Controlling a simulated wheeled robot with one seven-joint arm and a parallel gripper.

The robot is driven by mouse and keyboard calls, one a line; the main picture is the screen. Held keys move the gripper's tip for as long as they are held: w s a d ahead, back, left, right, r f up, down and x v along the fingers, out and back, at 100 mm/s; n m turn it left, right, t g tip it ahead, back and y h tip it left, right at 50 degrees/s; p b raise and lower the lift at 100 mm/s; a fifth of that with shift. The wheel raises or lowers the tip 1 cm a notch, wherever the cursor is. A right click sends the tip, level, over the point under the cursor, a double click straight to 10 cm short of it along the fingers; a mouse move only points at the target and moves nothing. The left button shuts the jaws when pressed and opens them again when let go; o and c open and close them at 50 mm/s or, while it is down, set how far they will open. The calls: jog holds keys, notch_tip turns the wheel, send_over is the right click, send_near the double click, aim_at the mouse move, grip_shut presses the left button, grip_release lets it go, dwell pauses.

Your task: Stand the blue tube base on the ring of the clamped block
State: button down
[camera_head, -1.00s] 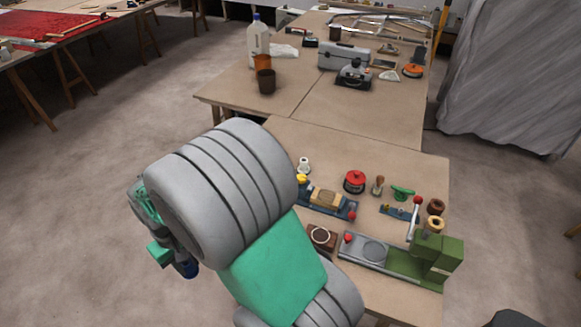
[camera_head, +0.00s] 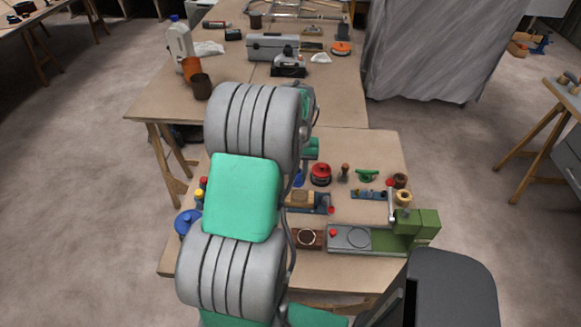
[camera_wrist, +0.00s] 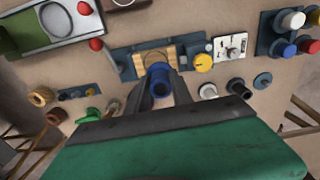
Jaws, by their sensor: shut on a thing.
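The blue tube base (camera_wrist: 159,80) is held between the fingers of my gripper (camera_wrist: 161,92), which is shut on it. The pale wooden block (camera_wrist: 155,64) is clamped in a blue vise (camera_wrist: 120,64); it also shows in the head view (camera_head: 300,197). In the wrist view the tube overlaps the near part of the block, and any ring on its top is largely hidden. In the head view a bit of the blue tube (camera_head: 299,177) shows beside my arm, just above the block in the picture. I cannot tell the gap between tube and block.
A dark brown block (camera_head: 310,238) with a pale ring sits in front of the vise. A grey and green machine (camera_head: 411,232) with a red-knobbed lever stands right. A red round thing (camera_head: 321,172) is behind the vise. A yellow knob (camera_wrist: 203,63) stands close beside the vise.

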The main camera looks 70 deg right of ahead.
aim_at(300, 182)
jog(key=shift+s+d+f, duration=0.15)
jog(key=shift+s+f, duration=0.1)
jog(key=shift+s, duration=0.25)
notch_tip(300, 182, down, 5)
jog(key=b, duration=0.3)
jog(key=shift+f+b, duration=0.15)
jog(key=shift+b, duration=0.25)
jog(key=shift+a, duration=0.25)
jog(key=shift+f+b, duration=0.35)
jog(key=shift+f, duration=0.2)
dwell(0.5)
jog(key=c, duration=1.4)
grip_release()
